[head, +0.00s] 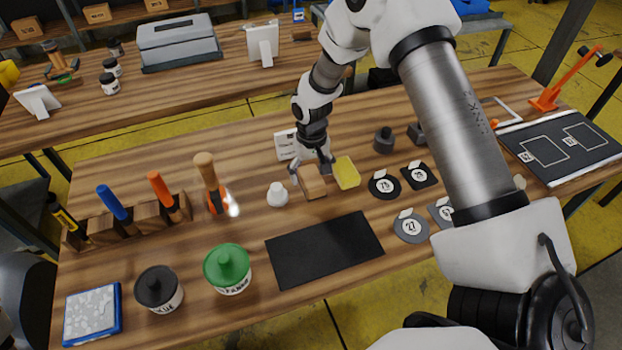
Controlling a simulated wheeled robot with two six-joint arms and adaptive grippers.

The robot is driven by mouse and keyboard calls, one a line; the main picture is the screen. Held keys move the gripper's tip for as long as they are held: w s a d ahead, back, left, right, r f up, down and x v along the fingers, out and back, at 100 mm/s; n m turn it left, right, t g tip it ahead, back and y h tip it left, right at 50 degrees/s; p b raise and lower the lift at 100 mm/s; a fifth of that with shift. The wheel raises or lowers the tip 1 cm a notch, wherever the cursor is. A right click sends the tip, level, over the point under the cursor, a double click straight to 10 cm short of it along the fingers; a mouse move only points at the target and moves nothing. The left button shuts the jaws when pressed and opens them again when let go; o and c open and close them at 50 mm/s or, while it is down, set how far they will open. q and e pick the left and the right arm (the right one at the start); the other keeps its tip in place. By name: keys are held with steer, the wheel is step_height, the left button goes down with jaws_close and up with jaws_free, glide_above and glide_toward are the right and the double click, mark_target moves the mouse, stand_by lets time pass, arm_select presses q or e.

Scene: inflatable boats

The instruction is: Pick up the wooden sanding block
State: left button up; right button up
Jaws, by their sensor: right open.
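The wooden sanding block (312,182) is a small light-brown block on the wooden workbench (180,262), behind the black mat. My right gripper (309,173) reaches down from behind it. Its fingers are open and sit close around or just above the block; I cannot tell whether they touch it. A yellow sponge-like block (347,173) lies just to the right of the block. My left gripper is not in view.
A white nozzle-like cap (277,194) stands just left of the block. The black mat (324,250) lies in front. A green-lidded can (227,268), a dark-lidded can (159,289) and a tool rack (137,217) are at left. Round patches (383,185) lie at right.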

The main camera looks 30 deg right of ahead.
mark_target(311, 176)
steer(key=shift+f, duration=1)
steer(key=shift+w+f, duration=0.15)
steer(key=c, duration=1.3)
step_height(311, 176, up, 10)
steer(key=shift+r+b, duration=0.1)
steer(key=shift+b, duration=0.6)
